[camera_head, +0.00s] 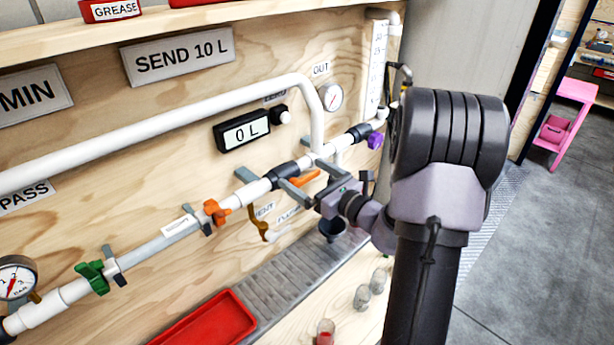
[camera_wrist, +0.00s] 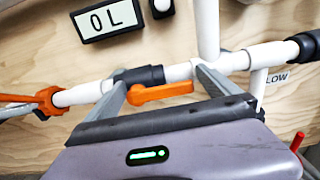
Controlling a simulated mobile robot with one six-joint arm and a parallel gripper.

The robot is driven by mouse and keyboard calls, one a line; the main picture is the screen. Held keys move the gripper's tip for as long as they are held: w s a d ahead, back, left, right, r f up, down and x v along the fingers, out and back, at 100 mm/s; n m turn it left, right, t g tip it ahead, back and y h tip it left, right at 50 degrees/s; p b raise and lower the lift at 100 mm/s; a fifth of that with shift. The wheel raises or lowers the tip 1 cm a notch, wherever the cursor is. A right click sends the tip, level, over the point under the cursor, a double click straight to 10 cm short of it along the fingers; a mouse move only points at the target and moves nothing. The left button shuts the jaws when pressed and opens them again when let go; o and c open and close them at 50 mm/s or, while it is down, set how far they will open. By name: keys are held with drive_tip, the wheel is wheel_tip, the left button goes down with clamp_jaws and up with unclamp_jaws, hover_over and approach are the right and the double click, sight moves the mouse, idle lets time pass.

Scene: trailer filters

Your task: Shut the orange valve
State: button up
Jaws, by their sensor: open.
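An orange lever handle (camera_head: 305,179) lies just below the white pipe by a black valve body, roughly along the pipe. In the wrist view this handle (camera_wrist: 160,92) sits between my two fingers, with visible gaps to them. My gripper (camera_wrist: 163,84) is open, one finger on each side of the handle, reaching up to the pipe. It also shows in the head view (camera_head: 300,178), partly covering the valve area.
A green valve (camera_head: 93,277) and a gauge are at lower left, a purple valve (camera_head: 375,140) at right. The display (camera_head: 243,130) reads 0 L. A red tray (camera_head: 208,322), a grey drain grate (camera_head: 285,278) and several small jars are below.

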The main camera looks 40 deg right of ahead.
drive_tip(key=c, duration=2)
drive_tip(key=shift+c, duration=0.2)
drive_tip(key=shift+m+p, duration=0.3)
drive_tip(key=shift+p, duration=0.05)
drive_tip(key=m+p, duration=0.1)
drive_tip(key=m, duration=0.1)
drive_tip(key=f+m+p, duration=0.1)
drive_tip(key=p, duration=0.1)
drive_tip(key=shift+m, duration=0.4)
drive_tip(key=m+p, duration=0.1)
drive_tip(key=f+m+p, duration=0.1)
drive_tip(key=m, duration=0.1)
drive_tip(key=m+p, duration=0.1)
drive_tip(key=p, duration=0.1)
drive_tip(key=shift+a+f+m, duration=0.2)
drive_tip(key=shift+f+m, duration=0.05)
drive_tip(key=shift+m, duration=0.05)
drive_tip(key=shift+s+a+f+m+p, duration=0.1)
drive_tip(key=shift+a+f+m+p, duration=0.3)
drive_tip(key=shift+m+p, duration=0.9)
drive_tip(key=shift+s+a+f+m+p, duration=0.1)
drive_tip(key=shift+a+f+m+p, duration=0.2)
drive_tip(key=shift+m+p, duration=1)
drive_tip(key=shift+a+f+m+p, duration=0.4)
drive_tip(key=shift+m+p, duration=0.4)
drive_tip(key=shift+m, duration=1)
drive_tip(key=shift+a, duration=0.1)
